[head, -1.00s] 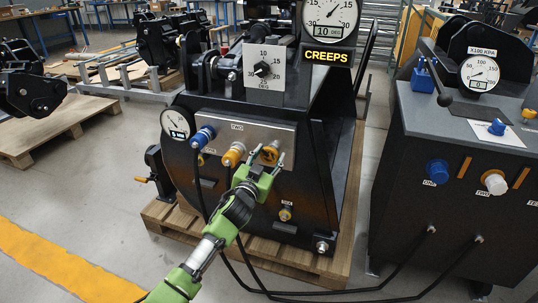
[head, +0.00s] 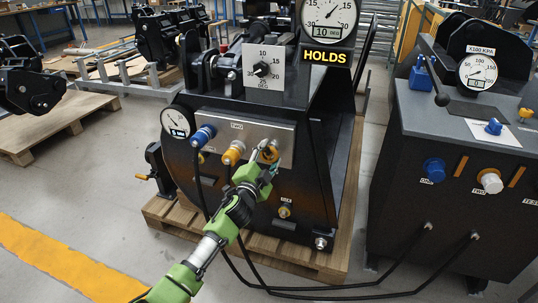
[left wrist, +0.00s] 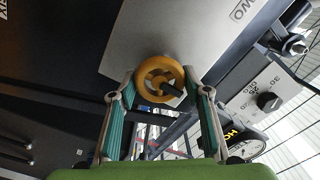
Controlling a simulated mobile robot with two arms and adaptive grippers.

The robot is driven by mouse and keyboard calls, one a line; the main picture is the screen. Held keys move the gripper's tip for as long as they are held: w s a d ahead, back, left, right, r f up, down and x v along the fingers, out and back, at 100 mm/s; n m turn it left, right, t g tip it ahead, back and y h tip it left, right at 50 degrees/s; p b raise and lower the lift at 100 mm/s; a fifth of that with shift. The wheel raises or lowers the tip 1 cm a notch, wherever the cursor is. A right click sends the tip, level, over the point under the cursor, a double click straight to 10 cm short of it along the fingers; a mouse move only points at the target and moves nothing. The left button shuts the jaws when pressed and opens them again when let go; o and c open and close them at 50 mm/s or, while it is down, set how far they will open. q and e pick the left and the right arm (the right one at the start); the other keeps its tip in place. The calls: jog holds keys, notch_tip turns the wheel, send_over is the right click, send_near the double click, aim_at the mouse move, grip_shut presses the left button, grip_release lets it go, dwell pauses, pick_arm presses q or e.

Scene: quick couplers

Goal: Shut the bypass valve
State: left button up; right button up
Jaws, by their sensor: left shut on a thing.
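The yellow handwheel (head: 269,151), which I take for the bypass valve, is on the grey panel (head: 220,121) of the black machine, right of the coupler labelled TWO. My left gripper (head: 265,165) is at it from below and is shut on it. In the left wrist view the yellow wheel (left wrist: 160,78) sits between my two fingers (left wrist: 161,86), with a dark bar across its opening. The sign (head: 326,57) above reads HOLDS. The label of the wheel is hidden. My right gripper is in neither view.
Blue coupler ONE (head: 203,136) and orange coupler TWO (head: 233,152) are left of the wheel. Black hoses hang below and run to the grey console (head: 450,140) on the right.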

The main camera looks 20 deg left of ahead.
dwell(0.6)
pick_arm(q)
jog(key=o, duration=1.1)
jog(key=shift+s+f, duration=0.1)
jog(key=shift+s, duration=0.1)
jog(key=s, duration=1.1)
jog(key=shift+s+a, duration=0.2)
jog(key=shift+s, duration=0.15)
